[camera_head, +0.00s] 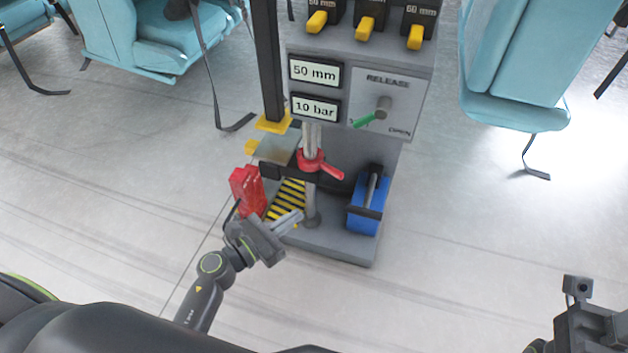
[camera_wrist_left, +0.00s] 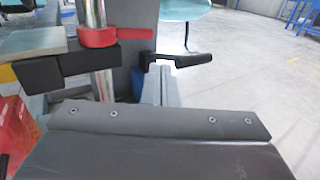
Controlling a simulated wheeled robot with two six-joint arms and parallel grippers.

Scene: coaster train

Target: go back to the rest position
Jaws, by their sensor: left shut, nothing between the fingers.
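My left gripper (camera_head: 292,219) is shut and empty. It is low in front of the grey machine (camera_head: 345,245), near the striped plate and left of the blue block. In the left wrist view its narrow closed fingers (camera_wrist_left: 164,84) point forward past the dark gripper body. Part of my right arm's end (camera_head: 590,325) shows at the bottom right corner; its fingertips cannot be made out.
The machine carries a red lever (camera_head: 325,165) on a metal post, a blue block with a dark handle (camera_head: 366,208), a red part (camera_head: 247,190), a striped plate (camera_head: 287,198) and a green RELEASE lever (camera_head: 370,118). Light-blue seats (camera_head: 515,85) stand behind. Floor in front is clear.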

